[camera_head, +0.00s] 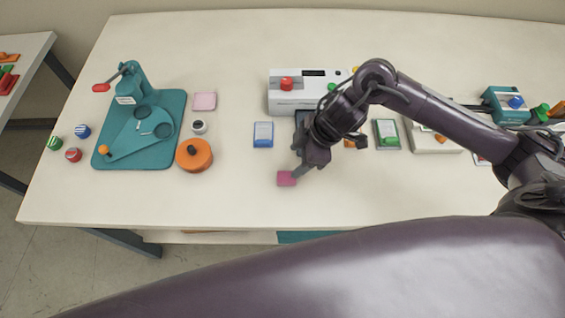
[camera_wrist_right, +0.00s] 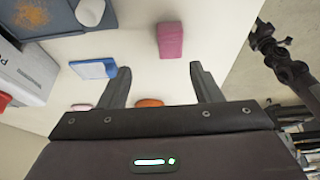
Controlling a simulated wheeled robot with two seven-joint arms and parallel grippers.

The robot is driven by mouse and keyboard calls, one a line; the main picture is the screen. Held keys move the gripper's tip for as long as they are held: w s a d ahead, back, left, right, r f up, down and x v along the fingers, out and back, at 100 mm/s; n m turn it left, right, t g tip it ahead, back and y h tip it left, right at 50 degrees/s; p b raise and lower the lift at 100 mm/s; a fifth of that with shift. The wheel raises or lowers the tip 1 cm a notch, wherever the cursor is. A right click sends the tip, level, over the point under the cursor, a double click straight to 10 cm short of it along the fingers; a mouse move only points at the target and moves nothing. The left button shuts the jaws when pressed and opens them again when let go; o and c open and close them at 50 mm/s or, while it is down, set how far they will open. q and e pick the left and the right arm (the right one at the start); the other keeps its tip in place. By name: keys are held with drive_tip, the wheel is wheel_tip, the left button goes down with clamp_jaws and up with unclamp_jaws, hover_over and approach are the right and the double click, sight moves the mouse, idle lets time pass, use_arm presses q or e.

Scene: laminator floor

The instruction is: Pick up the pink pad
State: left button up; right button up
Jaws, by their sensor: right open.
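A deep pink pad (camera_head: 286,178), a small block, lies on the table near its front edge. It also shows in the right wrist view (camera_wrist_right: 170,40), beyond the fingertips and between their lines. My right gripper (camera_head: 299,161) is open and empty, beside and slightly right of the pink pad in the head view. In the right wrist view its two fingers (camera_wrist_right: 163,80) stand wide apart with nothing between them. Part of the pad's edge lies close to a finger in the head view; I cannot tell if they touch. My left gripper is not in view.
A paler pink square (camera_head: 204,101) lies farther back. A blue-and-white block (camera_head: 263,134), an orange round pot (camera_head: 194,155) and a teal press (camera_head: 165,110) stand to the left. A white machine (camera_head: 300,103) stands behind. The table (camera_head: 230,200) is clear left of the pad.

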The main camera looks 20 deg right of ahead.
drive_tip(key=shift+s+d+f, duration=0.2)
drive_tip(key=shift+s+d, duration=0.05)
drive_tip(key=shift+d, duration=0.05)
drive_tip(key=shift+s+a+f+p, duration=0.2)
drive_tip(key=shift+a+f, duration=0.15)
drive_tip(key=shift+f, duration=0.2)
drive_tip(key=shift+s+a+f+p, duration=0.15)
drive_tip(key=shift+a+f, duration=0.2)
drive_tip(key=shift+f, duration=0.2)
drive_tip(key=x, duration=0.3)
drive_tip(key=shift+s+a+f+p, duration=0.1)
drive_tip(key=shift+f+p, duration=0.25)
drive_tip(key=shift+f, duration=0.05)
drive_tip(key=shift+a+f, duration=0.1)
drive_tip(key=shift+f, duration=0.3)
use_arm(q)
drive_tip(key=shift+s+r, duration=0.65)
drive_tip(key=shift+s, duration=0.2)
use_arm(e)
drive_tip(key=c, duration=1.1)
drive_tip(key=shift+o, duration=0.2)
wheel_tip(320, 180, up, 13)
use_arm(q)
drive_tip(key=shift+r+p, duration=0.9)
use_arm(e)
wheel_tip(320, 180, up, 7)
hover_over(288, 176)
